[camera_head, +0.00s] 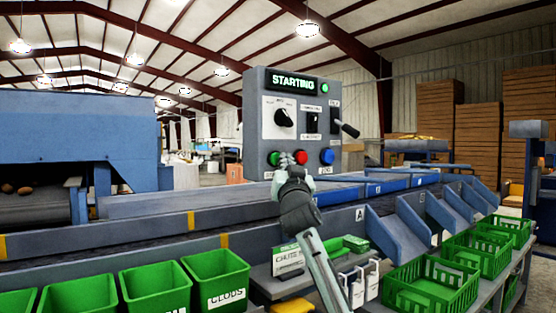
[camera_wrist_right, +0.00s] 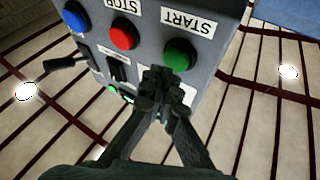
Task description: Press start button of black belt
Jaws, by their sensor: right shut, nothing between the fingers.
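The grey control panel (camera_head: 253,130) stands behind the belts, and its display (camera_head: 293,82) reads STARTING beside a lit green lamp (camera_head: 324,88). The green button (camera_head: 274,159) is at its lower left; in the right wrist view the green button (camera_wrist_right: 181,55) sits by an upside-down START label. My right gripper (camera_head: 292,163) is shut and empty in front of the panel's lower part. In the wrist view its fingertips (camera_wrist_right: 163,88) overlap the green button's edge; I cannot tell whether they touch it. A dark belt (camera_head: 35,216) carries potatoes at left. My left gripper is not in view.
A red button (camera_head: 301,158), labelled STOP in the wrist view, and a blue button (camera_head: 327,157) are close by. A knob (camera_head: 284,117) and a lever (camera_head: 347,130) sit above. Green bins (camera_head: 155,288) and crates (camera_head: 430,285) line the front.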

